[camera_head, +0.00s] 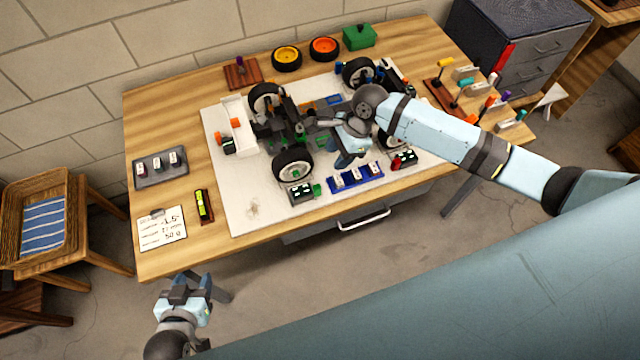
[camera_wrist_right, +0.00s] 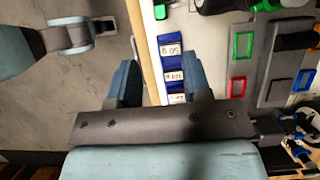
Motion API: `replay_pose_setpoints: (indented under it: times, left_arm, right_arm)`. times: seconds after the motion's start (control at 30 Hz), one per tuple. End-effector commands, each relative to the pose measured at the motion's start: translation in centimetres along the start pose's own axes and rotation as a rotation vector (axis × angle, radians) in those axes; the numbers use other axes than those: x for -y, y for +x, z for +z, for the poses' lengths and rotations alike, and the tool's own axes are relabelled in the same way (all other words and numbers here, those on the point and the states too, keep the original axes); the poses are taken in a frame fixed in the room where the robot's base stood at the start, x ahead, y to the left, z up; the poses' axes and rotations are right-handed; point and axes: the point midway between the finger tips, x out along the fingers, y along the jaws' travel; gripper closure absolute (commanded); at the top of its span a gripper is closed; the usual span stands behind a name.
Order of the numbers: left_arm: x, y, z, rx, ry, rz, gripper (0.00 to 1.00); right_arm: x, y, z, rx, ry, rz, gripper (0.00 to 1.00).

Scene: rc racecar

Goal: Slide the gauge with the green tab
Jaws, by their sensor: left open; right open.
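A small dark block with white marks (camera_head: 301,193) sits at the front of the white board, and a green tab (camera_head: 317,189) shows at its right side. A green piece (camera_wrist_right: 160,11) at the top edge of the right wrist view looks like this tab. My right gripper (camera_head: 347,157) is open and empty, above the board beside the car and behind the blue tray (camera_head: 340,186). In its wrist view the open fingers (camera_wrist_right: 163,80) frame this tray with labelled white pieces. My left gripper (camera_head: 188,284) is open and empty, off the table's front edge.
An RC car chassis (camera_head: 290,127) stands on the white board (camera_head: 235,205). A similar block with a red tab (camera_head: 397,163) is right of the blue tray. A grey tray (camera_head: 150,183) and note card (camera_head: 162,229) lie left. Colour-topped tools (camera_head: 464,83) stand right.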

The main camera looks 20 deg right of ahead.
Motion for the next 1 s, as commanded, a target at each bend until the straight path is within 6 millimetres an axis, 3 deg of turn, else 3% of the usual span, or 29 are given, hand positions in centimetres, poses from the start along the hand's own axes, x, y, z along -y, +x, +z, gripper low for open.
replay_pose_setpoints:
  times: [0.53,0.73,1.0]
  left_arm:
    - [0.0,-0.1,-0.1,0.000,0.000,-0.001,0.51]
    - [0.1,-0.1,-0.1,0.000,0.000,-0.001,0.51]
    - [0.1,-0.1,-0.1,0.000,0.000,-0.001,0.51]
  right_arm:
    - [0.0,10.6,0.0,-0.002,-0.003,0.001,0.55]
    - [0.0,12.4,0.0,-0.002,-0.003,0.001,0.55]
    - [0.0,12.7,0.0,-0.002,-0.004,0.000,0.55]
